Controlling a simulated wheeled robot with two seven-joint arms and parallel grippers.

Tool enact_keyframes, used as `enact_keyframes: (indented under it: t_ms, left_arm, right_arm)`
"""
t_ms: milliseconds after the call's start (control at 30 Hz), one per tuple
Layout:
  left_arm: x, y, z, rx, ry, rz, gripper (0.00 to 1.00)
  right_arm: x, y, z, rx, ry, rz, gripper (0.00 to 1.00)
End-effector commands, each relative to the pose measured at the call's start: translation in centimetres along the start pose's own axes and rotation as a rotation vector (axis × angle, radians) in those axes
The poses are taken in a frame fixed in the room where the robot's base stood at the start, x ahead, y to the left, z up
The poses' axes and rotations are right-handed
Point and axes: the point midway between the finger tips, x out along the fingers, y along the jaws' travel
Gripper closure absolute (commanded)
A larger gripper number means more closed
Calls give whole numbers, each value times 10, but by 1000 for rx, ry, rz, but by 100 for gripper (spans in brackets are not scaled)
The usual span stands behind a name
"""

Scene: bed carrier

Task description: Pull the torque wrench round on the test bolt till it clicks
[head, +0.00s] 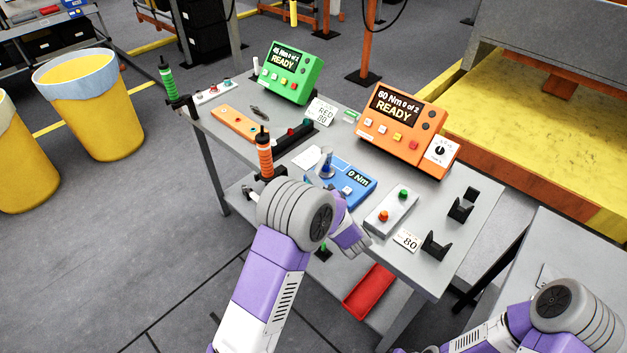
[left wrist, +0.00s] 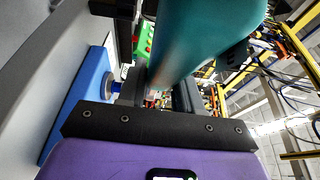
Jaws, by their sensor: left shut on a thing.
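The blue torque tester (head: 357,180) lies on the bench and its display reads 0 Nm. An upright blue-and-grey post (head: 327,163), which looks like the test bolt, stands at its left end. My left gripper (head: 352,238) is at the bench's front edge, just in front of the tester. In the left wrist view a thick teal handle (left wrist: 205,42), probably the torque wrench's grip, crosses close to the lens. My left gripper is shut on it. The wrench's head and its seat on the bolt are hidden behind my arm. My right gripper is out of view.
A green controller (head: 288,72) and an orange controller (head: 400,120) both read READY. Green-handled (head: 166,76) and orange-handled (head: 265,155) tools stand along the bench's left side. A grey button box (head: 391,211) and black cradles (head: 436,246) lie to the right. A red tray (head: 370,291) sits below.

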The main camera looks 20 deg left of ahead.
Motion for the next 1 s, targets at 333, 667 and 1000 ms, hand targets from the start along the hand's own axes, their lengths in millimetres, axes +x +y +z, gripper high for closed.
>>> enact_keyframes:
  t_ms: [333, 667, 1000]
  left_arm:
    - [0, -1, 0, -3, 0, -5, 100]
    - [0, -2, 0, -2, 0, -5, 100]
    - [0, -1, 0, -4, 0, -5, 100]
  right_arm:
    - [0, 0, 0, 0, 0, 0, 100]
    - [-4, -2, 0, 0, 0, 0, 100]
    - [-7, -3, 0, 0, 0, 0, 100]
